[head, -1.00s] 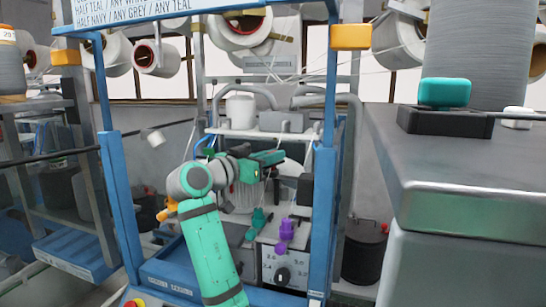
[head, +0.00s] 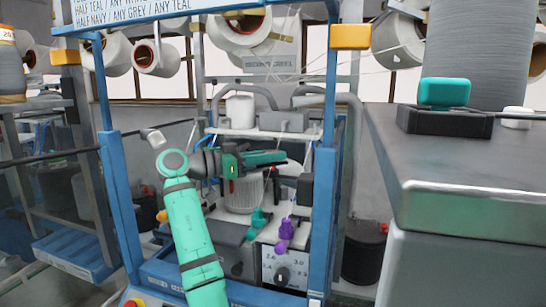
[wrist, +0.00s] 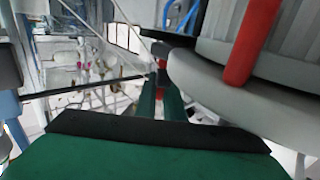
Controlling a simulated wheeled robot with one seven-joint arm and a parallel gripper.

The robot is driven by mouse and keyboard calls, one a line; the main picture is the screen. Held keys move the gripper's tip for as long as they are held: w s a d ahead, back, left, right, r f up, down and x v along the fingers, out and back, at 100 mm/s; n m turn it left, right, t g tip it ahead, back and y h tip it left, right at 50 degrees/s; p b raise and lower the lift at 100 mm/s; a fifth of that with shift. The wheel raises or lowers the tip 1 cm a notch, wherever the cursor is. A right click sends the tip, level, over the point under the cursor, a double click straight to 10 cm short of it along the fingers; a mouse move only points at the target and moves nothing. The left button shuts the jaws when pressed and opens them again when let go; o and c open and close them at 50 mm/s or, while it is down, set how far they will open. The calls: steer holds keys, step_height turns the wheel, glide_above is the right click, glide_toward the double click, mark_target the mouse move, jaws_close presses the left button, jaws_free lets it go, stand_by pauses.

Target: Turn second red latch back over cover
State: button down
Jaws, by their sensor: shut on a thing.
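My gripper (wrist: 161,97) shows its long green fingers reaching away in the wrist view. The fingers are shut on a small red latch (wrist: 162,66) at their tips, beside the rim of a round grey cover (wrist: 205,85). Most of this latch is hidden by the fingers. Another red latch (wrist: 252,45) stands large and near at the upper right, lying across the cover's rim. The latches are too small or hidden to tell apart there.
A blue frame post (head: 325,190) stands right of my gripper and another (head: 118,205) left of my arm. A purple knob (head: 286,230) and a teal knob (head: 258,218) sit below. A grey counter (head: 465,170) fills the right. A dark rod (wrist: 90,88) crosses the wrist view.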

steer(key=shift+a+m+g+h, duration=0.1)
steer(key=shift+m+g+h, duration=0.2)
steer(key=shift+m+g, duration=0.45)
steer(key=c, duration=1.9)
jaws_free()
steer(key=shift+o, duration=0.2)
steer(key=v, duration=1)
steer(key=shift+a, duration=0.4)
steer(key=shift+s, duration=0.1)
